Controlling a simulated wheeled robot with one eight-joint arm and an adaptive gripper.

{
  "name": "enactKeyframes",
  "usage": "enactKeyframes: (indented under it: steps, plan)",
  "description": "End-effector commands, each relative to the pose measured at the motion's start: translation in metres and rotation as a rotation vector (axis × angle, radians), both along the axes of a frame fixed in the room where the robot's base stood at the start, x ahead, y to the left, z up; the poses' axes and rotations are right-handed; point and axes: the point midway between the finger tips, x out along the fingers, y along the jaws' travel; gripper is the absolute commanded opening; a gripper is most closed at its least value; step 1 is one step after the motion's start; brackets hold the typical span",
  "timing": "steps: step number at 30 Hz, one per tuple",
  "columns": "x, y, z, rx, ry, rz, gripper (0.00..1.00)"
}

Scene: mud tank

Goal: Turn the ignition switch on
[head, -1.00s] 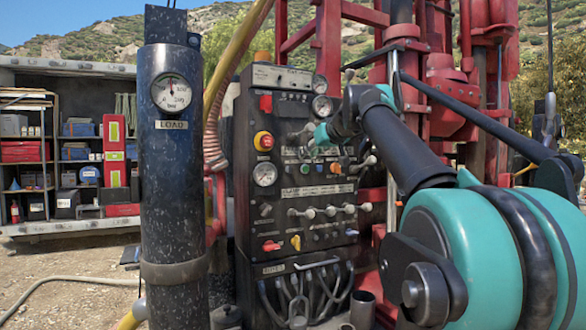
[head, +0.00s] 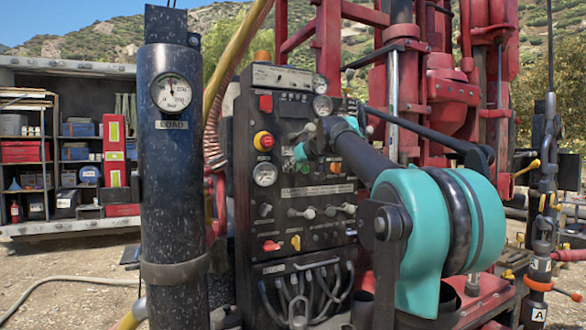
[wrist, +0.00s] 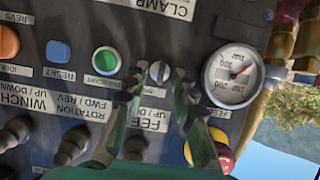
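The ignition switch seems to be the small silver slotted knob (wrist: 159,71) on the control panel (head: 290,235); its own label is not readable. In the wrist view, which is upside down, it shows between the two fingertips of my gripper (wrist: 157,90). The fingers are apart, one on each side of the knob, and hold nothing that I can see. Whether they touch the knob or the panel is unclear. In the head view my gripper (head: 301,150) is at the panel's upper middle, and the arm hides part of the panel.
Near the knob are a green start button (wrist: 105,60), a blue reset button (wrist: 58,52), and a round gauge (wrist: 232,74). A red-and-yellow emergency button (head: 264,141) and several levers (head: 302,213) stick out of the panel. A dark load column (head: 172,220) stands left.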

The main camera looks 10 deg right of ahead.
Motion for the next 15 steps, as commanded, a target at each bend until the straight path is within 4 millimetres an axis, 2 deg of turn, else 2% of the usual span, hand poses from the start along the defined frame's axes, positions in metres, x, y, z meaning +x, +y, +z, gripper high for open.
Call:
enactKeyframes:
  steps: [4,10,15]
  plan:
    - [-0.0001,-0.0002,0.0001,0.000,0.000,0.000,0.23]
    - [-0.0002,-0.0002,0.0001,0.000,0.000,0.000,0.00]
    - [-0.0001,-0.0001,-0.0001,0.000,0.000,0.000,0.00]
